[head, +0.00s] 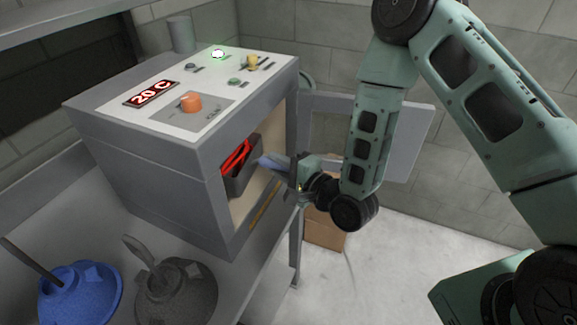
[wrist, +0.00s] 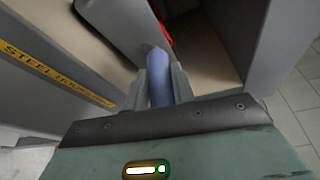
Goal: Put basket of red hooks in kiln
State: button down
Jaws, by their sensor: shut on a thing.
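The kiln (head: 150,185) is a grey box with a white top panel, and its door (head: 405,140) stands open to the right. A dark grey basket (head: 242,183) with red hooks (head: 236,157) sits inside the kiln's opening. Its blue-grey handle (head: 271,162) points out of the opening. My gripper (head: 290,172) is at the opening, shut on the handle. In the wrist view the fingers (wrist: 160,88) flank the handle (wrist: 158,70), and the basket (wrist: 115,22) lies beyond, with a bit of red (wrist: 161,25). The basket's far side and base are hidden.
A blue lidded item (head: 80,293) and a grey one (head: 176,295) are at the lower left. A cardboard box (head: 323,232) stands on the floor.

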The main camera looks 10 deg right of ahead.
aim_at(252, 167)
jog(key=shift+w+a+r+p, duration=0.1)
jog(key=shift+w+a+p, duration=0.1)
jog(key=shift+w+a, duration=0.9)
jog(key=shift+w+a+f+p, duration=0.15)
jog(key=shift+w+a, duration=0.65)
jog(key=shift+a, duration=0.55)
jog(key=shift+w+a+r+p, duration=0.15)
jog(key=shift+w+a+p, duration=0.05)
jog(key=shift+w+a, duration=0.9)
jog(key=shift+a+f, duration=0.25)
jog(key=shift+a, duration=0.05)
jog(key=shift+f+b, duration=1.05)
jog(key=shift+b, duration=0.1)
jog(key=c, duration=1.1)
grip_release()
jog(key=shift+s, duration=0.1)
jog(key=shift+d+f, duration=0.1)
jog(key=shift+s, duration=0.1)
